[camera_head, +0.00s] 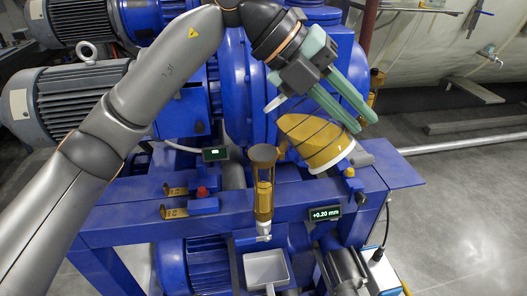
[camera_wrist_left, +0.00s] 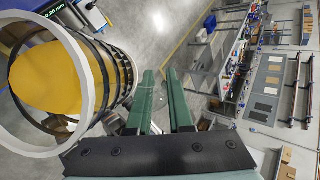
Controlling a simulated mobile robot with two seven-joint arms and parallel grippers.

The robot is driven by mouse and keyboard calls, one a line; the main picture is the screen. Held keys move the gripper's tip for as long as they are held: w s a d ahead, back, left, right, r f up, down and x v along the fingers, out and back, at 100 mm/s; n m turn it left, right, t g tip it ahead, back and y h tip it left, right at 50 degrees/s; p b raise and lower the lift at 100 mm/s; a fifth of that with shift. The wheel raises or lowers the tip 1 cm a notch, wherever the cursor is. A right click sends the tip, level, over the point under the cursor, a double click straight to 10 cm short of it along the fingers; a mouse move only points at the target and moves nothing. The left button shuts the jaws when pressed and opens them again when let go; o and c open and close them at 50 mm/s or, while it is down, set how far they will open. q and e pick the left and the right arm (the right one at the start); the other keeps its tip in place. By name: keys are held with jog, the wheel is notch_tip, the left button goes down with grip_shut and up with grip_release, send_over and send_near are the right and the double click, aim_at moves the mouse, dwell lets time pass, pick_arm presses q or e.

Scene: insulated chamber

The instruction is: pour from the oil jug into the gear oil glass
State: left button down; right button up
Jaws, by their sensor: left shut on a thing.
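The oil jug (camera_head: 318,143) is a clear vessel with dark bands and yellow oil inside. It is tipped to the left, its lip close to the funnel top of the gear oil glass. That glass (camera_head: 263,203) is an upright tube with amber oil in it, in front of the blue machine. No clear stream shows between them. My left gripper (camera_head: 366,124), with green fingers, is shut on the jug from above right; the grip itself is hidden. In the left wrist view the jug's pale rim (camera_wrist_left: 88,75) is beside the fingers (camera_wrist_left: 161,75). My right gripper is not in view.
A blue frame beam (camera_head: 130,206) runs around the glass. A small grey tray (camera_head: 266,268) is below it. A display reading +0.20 mm (camera_head: 325,213) is at the right, and a red knob (camera_head: 202,192) at the left. Open floor (camera_head: 450,200) lies to the right.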

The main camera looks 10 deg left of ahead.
pick_arm(q)
jog(key=shift+w+a+r+h, duration=0.1)
jog(key=shift+a+r+h, duration=0.1)
jog(key=shift+r+h, duration=0.35)
dwell(0.9)
jog(key=shift+w+a+r+n+g+h, duration=0.15)
jog(key=shift+a+r+n+g+h, duration=0.2)
jog(key=shift+h, duration=0.3)
dwell(2.5)
jog(key=shift+w+a+r, duration=0.1)
jog(key=shift+a+r, duration=0.05)
jog(key=shift+r, duration=0.05)
dwell(0.7)
jog(key=shift+f, duration=0.1)
